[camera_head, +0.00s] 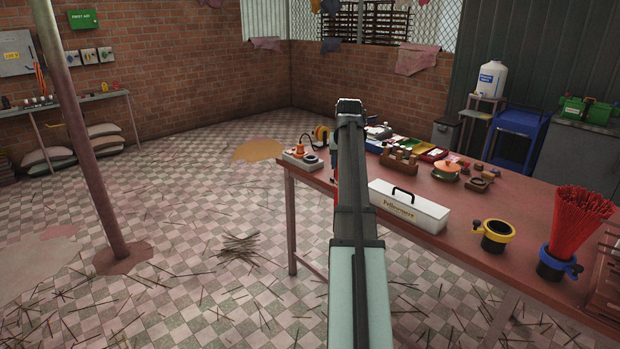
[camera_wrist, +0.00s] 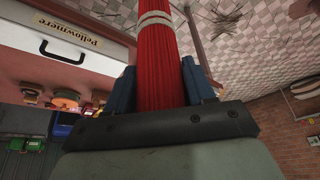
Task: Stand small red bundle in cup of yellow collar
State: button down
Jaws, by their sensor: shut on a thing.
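The small red bundle (camera_wrist: 162,70) is a sheaf of thin red sticks with a pale tie around it. In the wrist view my gripper (camera_wrist: 158,88) is shut on it, with a blue finger on each side. In the head view my arm hides nearly all of the gripper and bundle. The black cup with the yellow collar (camera_head: 496,227) stands on the table, right of my arm and apart from the bundle. Its opening looks empty. A larger red bundle (camera_head: 579,222) stands in a black cup with a blue collar (camera_head: 557,262) at the right.
A white box with a black handle (camera_head: 408,208), labelled Pellowmere, stands between my arm and the yellow-collared cup. Behind it are a brown wooden rack (camera_head: 399,161) and an orange pot (camera_head: 446,172). A slatted brown rack (camera_head: 607,285) is at the right edge. Bare tabletop surrounds the yellow-collared cup.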

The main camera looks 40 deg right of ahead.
jog(key=s+d+r+m+g+h, duration=0.15)
jog(key=s+d+r+m, duration=0.3)
jog(key=s+d, duration=0.95)
jog(key=s+d+r+m+g, duration=0.25)
jog(key=s+d+m, duration=0.25)
jog(key=s+d, duration=0.85)
jog(key=s+d+f+m+g, duration=0.15)
jog(key=s+m, duration=0.45)
jog(key=s, duration=1.1)
notch_tip(320, 180, down, 9)
jog(key=shift+w, duration=0.3)
jog(key=shift+y, duration=0.25)
jog(key=shift+c, duration=1.6)
grip_release()
